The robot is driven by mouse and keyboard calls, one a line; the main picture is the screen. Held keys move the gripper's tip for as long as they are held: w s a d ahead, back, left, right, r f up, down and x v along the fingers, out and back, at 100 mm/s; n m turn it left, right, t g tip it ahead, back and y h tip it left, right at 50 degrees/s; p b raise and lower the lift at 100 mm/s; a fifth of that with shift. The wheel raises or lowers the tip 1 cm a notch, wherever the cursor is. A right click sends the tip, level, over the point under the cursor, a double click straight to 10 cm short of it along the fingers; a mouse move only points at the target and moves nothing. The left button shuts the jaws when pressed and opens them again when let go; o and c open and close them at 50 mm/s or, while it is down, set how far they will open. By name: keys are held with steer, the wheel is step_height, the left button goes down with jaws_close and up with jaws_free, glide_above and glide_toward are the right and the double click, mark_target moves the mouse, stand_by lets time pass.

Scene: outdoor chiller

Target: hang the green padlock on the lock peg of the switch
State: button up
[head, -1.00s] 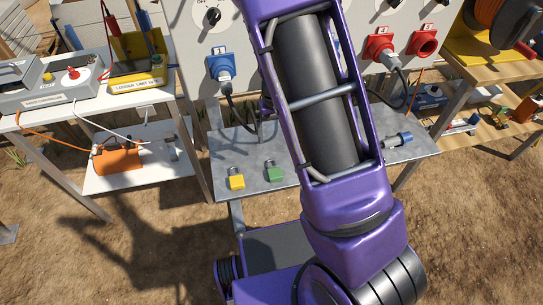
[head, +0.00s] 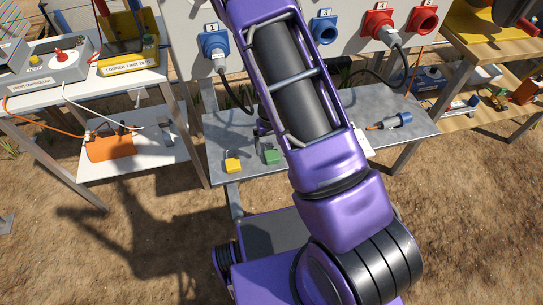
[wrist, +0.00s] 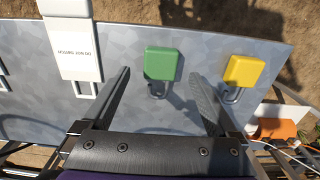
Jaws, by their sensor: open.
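The green padlock (head: 270,154) lies on the grey metal shelf (head: 235,130), beside the yellow padlock (head: 232,162). In the wrist view, the green padlock (wrist: 162,64) shows its body with its shackle toward my gripper (wrist: 160,77). My gripper is open and empty. Its two fingers reach over the shelf to either side of the green padlock, and neither visibly touches it. The yellow padlock (wrist: 243,71) lies outside the right finger. In the head view my arm hides most of my gripper. The switch and its lock peg are not in view.
A white tag (wrist: 72,50) lies left of the left finger. A blue plug in a socket (head: 215,42) and red sockets (head: 378,22) are on the upright panel above the shelf. Benches stand on both sides.

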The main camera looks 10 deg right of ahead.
mark_target(272, 154)
step_height(272, 154, down, 3)
steer(key=shift+f, duration=0.2)
steer(key=shift+c, duration=0.3)
jaws_close()
